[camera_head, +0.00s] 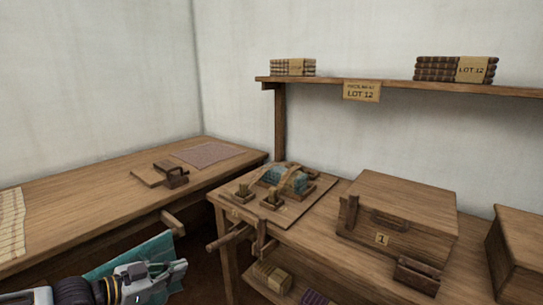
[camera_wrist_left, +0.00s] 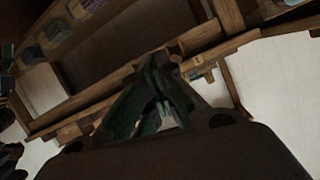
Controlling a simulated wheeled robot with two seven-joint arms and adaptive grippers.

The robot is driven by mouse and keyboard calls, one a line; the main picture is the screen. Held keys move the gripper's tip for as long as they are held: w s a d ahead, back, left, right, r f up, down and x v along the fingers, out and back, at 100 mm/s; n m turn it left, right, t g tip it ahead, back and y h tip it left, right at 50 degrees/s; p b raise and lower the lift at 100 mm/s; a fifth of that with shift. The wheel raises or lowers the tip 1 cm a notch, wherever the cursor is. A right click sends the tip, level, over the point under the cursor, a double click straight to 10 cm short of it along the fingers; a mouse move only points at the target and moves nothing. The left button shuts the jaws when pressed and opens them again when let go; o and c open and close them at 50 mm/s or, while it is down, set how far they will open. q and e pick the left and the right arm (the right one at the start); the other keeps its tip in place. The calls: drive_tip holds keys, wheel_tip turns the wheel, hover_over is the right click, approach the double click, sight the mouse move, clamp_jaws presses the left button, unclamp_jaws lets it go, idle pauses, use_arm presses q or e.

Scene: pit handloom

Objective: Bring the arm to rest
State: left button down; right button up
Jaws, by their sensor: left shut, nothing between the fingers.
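My left gripper (camera_head: 178,268) is at the lower left of the head view, in front of and below the edge of the left table. Its fingers are shut with nothing between them. In the left wrist view the closed fingers (camera_wrist_left: 160,95) show dark and greenish in the middle. A flat teal piece (camera_head: 130,257) shows just behind the gripper in the head view; I cannot tell what it is. My right gripper is in neither view.
The left table (camera_head: 80,215) bears a small wooden block tool (camera_head: 172,176) and a dark cloth (camera_head: 205,153). The right bench (camera_head: 330,215) holds a board with teal pieces (camera_head: 285,180) and a wooden box (camera_head: 400,205) marked 1. A shelf (camera_head: 400,87) with bundles runs above.

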use_arm(q)
drive_tip(key=shift+w+a+f+m+g+y, duration=0.6)
drive_tip(key=shift+w+a+f+m+y, duration=0.6)
drive_tip(key=shift+a+f+y, duration=2.15)
drive_tip(key=s+d+f+n+g, duration=0.1)
drive_tip(key=s+d+f+n, duration=0.3)
drive_tip(key=d+f, duration=0.3)
drive_tip(key=s+d+f+n, duration=0.4)
drive_tip(key=s+d+f, duration=0.1)
drive_tip(key=d+f, duration=0.15)
drive_tip(key=s+d+f+n+g+h+p, duration=0.1)
drive_tip(key=s+d+f+n+g, duration=0.1)
drive_tip(key=s+d+f, duration=0.3)
drive_tip(key=s+f, duration=0.3)
drive_tip(key=s, duration=0.4)
drive_tip(key=shift+n+g, duration=0.4)
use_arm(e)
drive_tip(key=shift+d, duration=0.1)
